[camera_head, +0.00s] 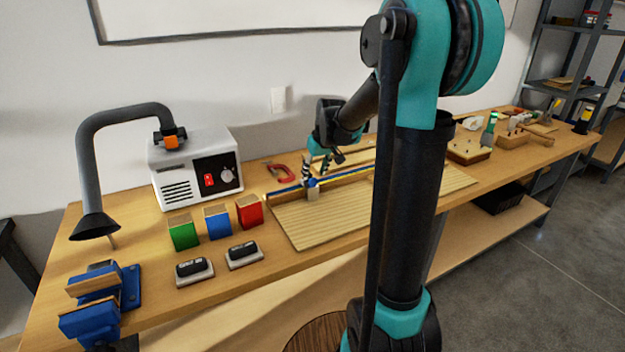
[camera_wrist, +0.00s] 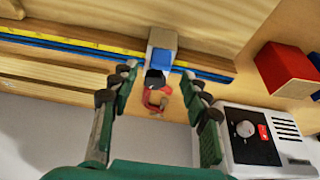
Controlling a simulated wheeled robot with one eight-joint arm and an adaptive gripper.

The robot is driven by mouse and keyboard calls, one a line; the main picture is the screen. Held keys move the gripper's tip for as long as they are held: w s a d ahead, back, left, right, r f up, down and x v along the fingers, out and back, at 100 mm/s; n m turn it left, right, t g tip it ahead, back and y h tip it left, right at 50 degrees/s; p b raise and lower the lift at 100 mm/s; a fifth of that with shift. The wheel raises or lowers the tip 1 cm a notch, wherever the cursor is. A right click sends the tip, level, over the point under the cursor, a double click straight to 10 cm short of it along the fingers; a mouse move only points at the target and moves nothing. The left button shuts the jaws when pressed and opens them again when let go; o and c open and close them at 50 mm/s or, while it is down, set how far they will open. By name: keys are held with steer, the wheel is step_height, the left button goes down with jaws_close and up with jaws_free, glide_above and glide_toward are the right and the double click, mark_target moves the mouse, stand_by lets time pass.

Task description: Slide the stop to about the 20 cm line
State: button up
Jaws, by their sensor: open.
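The stop (camera_head: 313,190) is a small grey block with a blue part on the rail of a slatted wooden board. In the wrist view the stop (camera_wrist: 162,40) sits on the rail, just beyond my fingertips. The rail (camera_wrist: 85,47) carries a yellow scale strip and a blue strip; its marks are too small to read. My gripper (camera_wrist: 161,82) is open and empty, its fingers spread to either side of the stop's line. In the head view my gripper (camera_head: 316,168) is above and close to the stop; I cannot tell whether they touch.
A red clamp (camera_head: 279,173) lies behind the rail. A white power box (camera_head: 196,168) with a hose stands left. Red (camera_head: 249,210), blue (camera_head: 217,222) and green (camera_head: 184,232) blocks stand before it, with two sanding blocks (camera_head: 244,255) nearby. A blue vise (camera_head: 98,300) is at front left.

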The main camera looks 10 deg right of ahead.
mark_target(313, 178)
steer(key=shift+x, duration=2.3)
steer(key=shift+c, duration=0.6)
jaws_close()
